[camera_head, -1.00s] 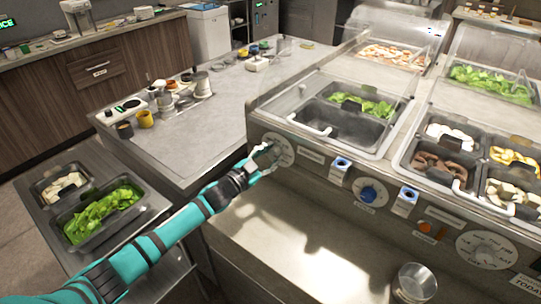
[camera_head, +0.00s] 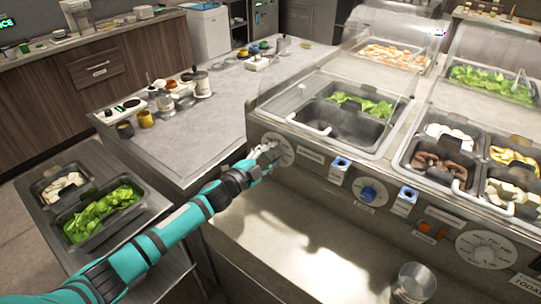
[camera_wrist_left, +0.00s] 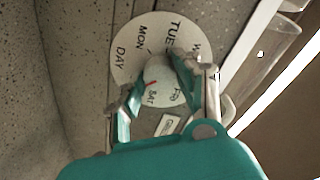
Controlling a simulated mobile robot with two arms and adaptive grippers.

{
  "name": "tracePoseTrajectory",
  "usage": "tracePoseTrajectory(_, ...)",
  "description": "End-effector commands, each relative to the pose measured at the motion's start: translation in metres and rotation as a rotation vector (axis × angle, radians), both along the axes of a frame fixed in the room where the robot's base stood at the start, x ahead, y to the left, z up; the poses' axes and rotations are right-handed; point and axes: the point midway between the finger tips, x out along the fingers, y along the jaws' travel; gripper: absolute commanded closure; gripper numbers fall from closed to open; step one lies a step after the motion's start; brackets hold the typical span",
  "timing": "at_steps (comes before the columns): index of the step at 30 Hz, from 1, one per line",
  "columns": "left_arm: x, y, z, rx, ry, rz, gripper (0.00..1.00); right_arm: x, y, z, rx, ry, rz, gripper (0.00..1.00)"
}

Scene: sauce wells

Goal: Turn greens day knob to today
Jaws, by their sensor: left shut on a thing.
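The white day dial (camera_head: 283,150) is on the counter's front panel, at its left end. In the left wrist view the dial (camera_wrist_left: 143,45) shows DAY, MON, TUE and part of W, with FRI and SAT lower down. Its pale knob (camera_wrist_left: 159,71) stands in the middle and bears a short red mark; I cannot tell exactly which day it points to. My left gripper (camera_head: 264,158) reaches the dial from the left. Its fingers (camera_wrist_left: 158,88) are shut on the knob, one on each side, and hide part of the dial. My right gripper is not in view.
A second day dial (camera_head: 486,249) is at the right of the panel, near a TODAY sign (camera_head: 527,284) whose full text is unreadable. A metal cup (camera_head: 415,282) stands on the lower ledge. A greens pan (camera_head: 345,120) sits above.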

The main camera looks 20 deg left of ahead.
Motion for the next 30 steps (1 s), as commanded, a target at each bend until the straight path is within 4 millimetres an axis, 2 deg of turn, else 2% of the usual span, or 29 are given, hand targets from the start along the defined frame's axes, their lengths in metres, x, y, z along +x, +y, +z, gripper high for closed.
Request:
tracePoseTrajectory(10,0.0,0.0,-0.001,0.006,0.0,0.0,0.99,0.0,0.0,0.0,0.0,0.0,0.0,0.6)
tracePoseTrajectory(11,0.0,0.0,-0.001,0.006,0.0,0.0,0.65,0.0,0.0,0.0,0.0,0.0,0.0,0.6)
tracePoseTrajectory(16,0.0,0.0,-0.001,0.005,-0.001,-0.001,0.44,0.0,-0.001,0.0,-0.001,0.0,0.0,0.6)
tracePoseTrajectory(25,-0.002,0.001,-0.001,0.004,-0.001,-0.001,0.44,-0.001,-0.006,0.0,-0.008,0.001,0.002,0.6)
tracePoseTrajectory(30,-0.021,0.008,-0.002,0.005,0.001,-0.001,0.44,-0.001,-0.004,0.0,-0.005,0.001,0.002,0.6)
